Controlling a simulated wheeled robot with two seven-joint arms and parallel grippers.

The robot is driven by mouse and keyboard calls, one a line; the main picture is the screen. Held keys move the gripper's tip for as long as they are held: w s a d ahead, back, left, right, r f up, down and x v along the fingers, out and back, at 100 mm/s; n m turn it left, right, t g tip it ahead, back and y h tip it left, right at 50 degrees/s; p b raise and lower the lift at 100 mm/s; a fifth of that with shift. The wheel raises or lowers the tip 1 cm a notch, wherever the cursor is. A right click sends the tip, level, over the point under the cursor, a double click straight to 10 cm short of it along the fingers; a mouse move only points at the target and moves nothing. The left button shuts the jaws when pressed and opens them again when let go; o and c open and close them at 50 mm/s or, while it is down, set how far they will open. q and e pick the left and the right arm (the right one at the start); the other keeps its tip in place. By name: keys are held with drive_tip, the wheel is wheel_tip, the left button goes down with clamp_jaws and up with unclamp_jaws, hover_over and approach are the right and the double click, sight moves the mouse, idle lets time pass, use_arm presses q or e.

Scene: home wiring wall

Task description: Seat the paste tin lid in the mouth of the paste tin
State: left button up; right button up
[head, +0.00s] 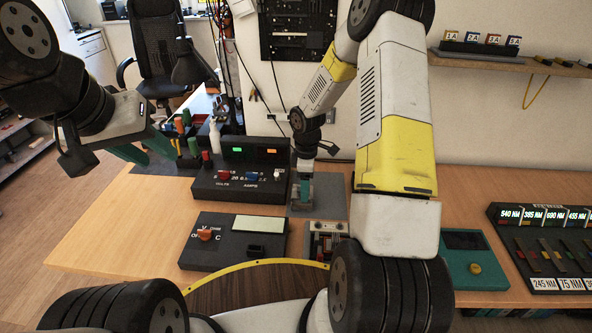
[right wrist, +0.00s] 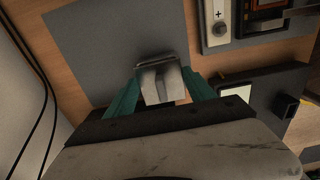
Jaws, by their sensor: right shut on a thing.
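My right gripper (head: 303,187) points down over the grey mat (head: 334,202). In the right wrist view its two teal fingers (right wrist: 160,95) are shut on a small pale grey piece (right wrist: 160,82) with a flat, darker-edged end. I take this piece for the paste tin lid, though its shape is partly covered by the fingers. I cannot make out the paste tin or its mouth in either view. I cannot tell whether the held piece touches anything beneath it. My left gripper (head: 140,150) is open and empty at the left, over the bench's far-left edge.
A black supply box (head: 240,182) with lit displays stands left of my right gripper. A dark meter box (head: 233,241) lies in front of it. A component panel (head: 328,236) sits near the mat. A teal box (head: 473,258) and a labelled rack (head: 545,250) are at the right.

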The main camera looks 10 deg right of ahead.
drive_tip(key=shift+f, duration=0.75)
drive_tip(key=o, duration=1.4)
drive_tip(key=shift+o, duration=0.2)
drive_tip(key=shift+r, duration=0.1)
wheel_tip(320, 180, up, 8)
drive_tip(key=shift+f, duration=0.2)
